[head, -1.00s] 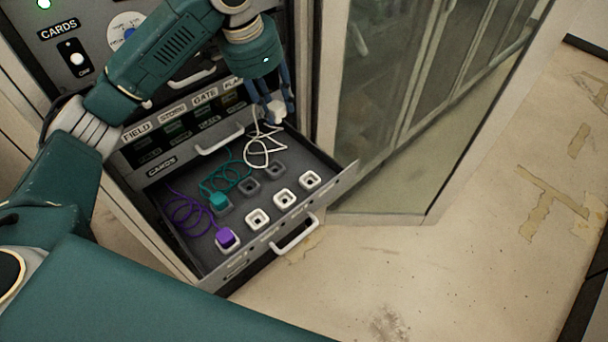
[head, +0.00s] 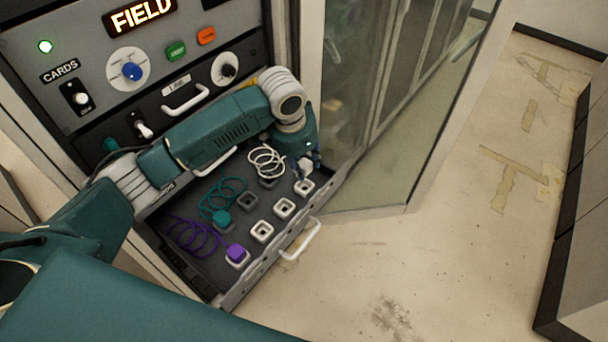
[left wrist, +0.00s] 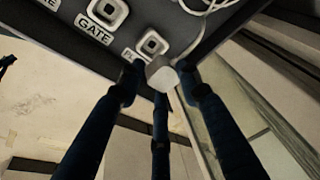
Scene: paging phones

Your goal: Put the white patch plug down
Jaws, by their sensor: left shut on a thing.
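The white patch plug (left wrist: 161,73) is between the fingertips of my left gripper (left wrist: 160,78) in the left wrist view, close beside a white square socket (left wrist: 151,44). In the head view the plug (head: 305,166) shows just above the far right white socket (head: 303,187), at the drawer's right end. My left gripper (head: 300,165) is shut on it, partly hidden by its own wrist. Whether the plug touches the socket cannot be told. Its white cord (head: 266,160) lies coiled at the back of the drawer. My right gripper is not in view.
The open drawer (head: 205,284) also holds a teal plug (head: 221,217) and a purple plug (head: 237,253) with coiled cords. Two white sockets, one at the middle (head: 284,208), are empty. A drawer handle (head: 300,240) sticks out in front. A glass cabinet door (head: 385,150) stands to the right.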

